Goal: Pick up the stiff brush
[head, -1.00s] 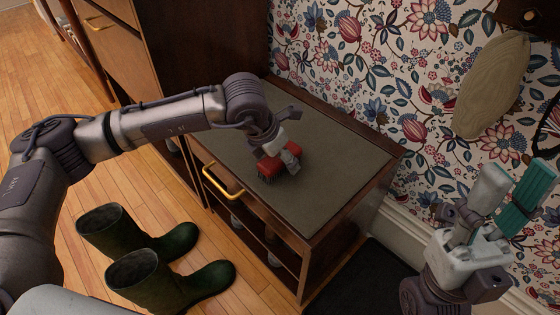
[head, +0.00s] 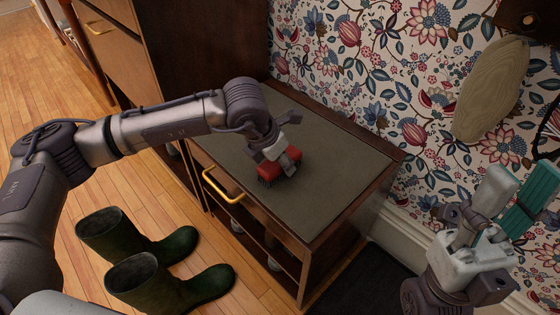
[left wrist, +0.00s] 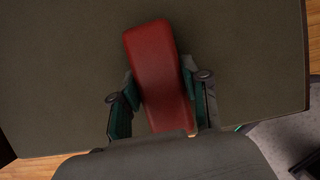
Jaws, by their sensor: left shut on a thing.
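The stiff brush (head: 267,171) has a red back and dark bristles facing down. It is at the front-left part of the cabinet's grey-green top (head: 320,185). My left gripper (head: 279,158) reaches over it from above and is shut on it. In the left wrist view the red back of the brush (left wrist: 157,65) lies between the two finger pads, one on each long side. Whether the bristles still touch the top is hard to tell. My right gripper (head: 515,200) is at the right, away from the cabinet, its fingers apart with nothing between them.
A yellow drawer handle (head: 222,187) sticks out at the cabinet front. Dark green boots (head: 150,265) stand on the wooden floor before it. A tall wooden cabinet (head: 205,45) and a flowered wall (head: 345,60) bound the top. The top's right part is clear.

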